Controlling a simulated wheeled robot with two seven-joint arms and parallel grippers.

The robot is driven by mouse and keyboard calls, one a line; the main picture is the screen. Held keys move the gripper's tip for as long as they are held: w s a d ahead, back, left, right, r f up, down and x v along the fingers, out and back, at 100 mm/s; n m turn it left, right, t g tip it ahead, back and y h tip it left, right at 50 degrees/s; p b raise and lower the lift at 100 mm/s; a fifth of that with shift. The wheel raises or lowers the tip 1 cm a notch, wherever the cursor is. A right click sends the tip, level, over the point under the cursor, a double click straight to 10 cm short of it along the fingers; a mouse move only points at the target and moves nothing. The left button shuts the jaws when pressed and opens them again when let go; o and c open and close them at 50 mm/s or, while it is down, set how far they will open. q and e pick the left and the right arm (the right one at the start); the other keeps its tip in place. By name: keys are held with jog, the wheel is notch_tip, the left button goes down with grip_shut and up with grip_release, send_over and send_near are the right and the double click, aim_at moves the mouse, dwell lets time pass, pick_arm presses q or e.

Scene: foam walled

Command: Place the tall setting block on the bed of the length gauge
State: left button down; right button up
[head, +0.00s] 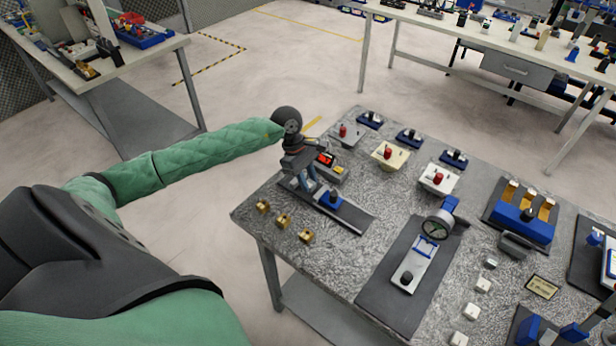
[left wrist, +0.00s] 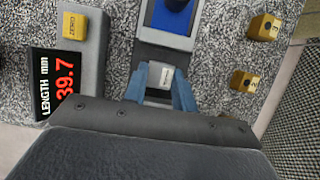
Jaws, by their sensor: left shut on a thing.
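My left gripper (head: 304,184) reaches down over the length gauge at the left end of the granite table. Its blue fingers (left wrist: 160,92) are shut on a pale grey block with a white label (left wrist: 165,76), low over the gauge's dark base. I cannot tell whether this is the tall setting block or whether it touches the base. My right gripper is not in view.
Brass blocks (head: 283,220) stand near the table's left edge. A dial gauge (head: 437,226) stands on a dark mat to the right. Red-knobbed fixtures (head: 390,153) and a blue rack with brass pieces (head: 520,222) occupy the back and right. Bare granite lies between the mats.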

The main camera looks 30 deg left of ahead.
pick_arm(q)
jog(key=shift+f, duration=0.15)
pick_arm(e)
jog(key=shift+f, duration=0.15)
pick_arm(q)
jog(key=shift+f, duration=0.1)
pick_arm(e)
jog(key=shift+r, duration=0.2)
pick_arm(q)
jog(key=c, duration=1.3)
grip_release()
jog(key=shift+o, duration=0.9)
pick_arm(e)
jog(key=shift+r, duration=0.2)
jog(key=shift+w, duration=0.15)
